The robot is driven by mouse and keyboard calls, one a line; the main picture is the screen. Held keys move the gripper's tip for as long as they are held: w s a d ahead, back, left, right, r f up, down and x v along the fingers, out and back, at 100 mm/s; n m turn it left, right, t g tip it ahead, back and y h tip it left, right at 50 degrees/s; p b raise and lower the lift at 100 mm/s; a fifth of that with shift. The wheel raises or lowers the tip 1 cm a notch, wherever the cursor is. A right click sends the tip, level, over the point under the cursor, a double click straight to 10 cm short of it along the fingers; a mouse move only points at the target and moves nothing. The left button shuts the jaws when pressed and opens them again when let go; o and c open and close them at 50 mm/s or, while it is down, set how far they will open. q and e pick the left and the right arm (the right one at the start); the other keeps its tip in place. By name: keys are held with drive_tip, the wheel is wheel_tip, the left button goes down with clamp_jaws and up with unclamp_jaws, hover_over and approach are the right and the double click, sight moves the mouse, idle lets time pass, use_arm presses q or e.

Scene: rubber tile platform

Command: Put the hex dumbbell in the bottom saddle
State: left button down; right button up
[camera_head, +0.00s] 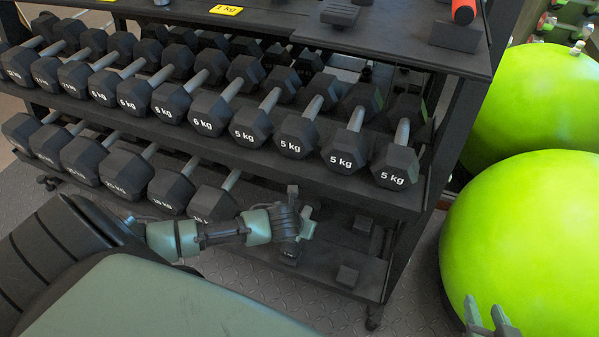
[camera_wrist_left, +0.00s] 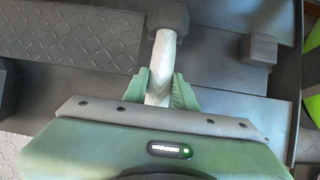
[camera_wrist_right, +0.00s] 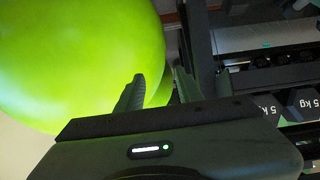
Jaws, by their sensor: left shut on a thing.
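My left gripper (camera_head: 306,227) is shut on the handle of a hex dumbbell at the right part of the lower shelf. In the left wrist view, the fingers (camera_wrist_left: 161,92) close on either side of the pale metal handle (camera_wrist_left: 161,60), with a dark hex head (camera_wrist_left: 168,14) beyond. The other head is hidden by the gripper. Black saddle blocks (camera_head: 362,225) and (camera_head: 347,275) stand bare on the lower shelf to the right. One block also shows in the left wrist view (camera_wrist_left: 260,50). My right gripper (camera_head: 490,322) is open and empty before the green ball.
The middle shelf (camera_head: 405,197) holds rows of hex dumbbells, directly above my left gripper. More dumbbells (camera_head: 126,174) fill the lower shelf to the left. Large green balls (camera_head: 530,235) stand right of the rack. The rack's right post (camera_head: 440,150) bounds the shelf.

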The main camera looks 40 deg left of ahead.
use_arm(q)
drive_tip(key=shift+w, duration=0.15)
drive_tip(key=c, duration=1.1)
unclamp_jaws()
drive_tip(key=shift+f, duration=0.1)
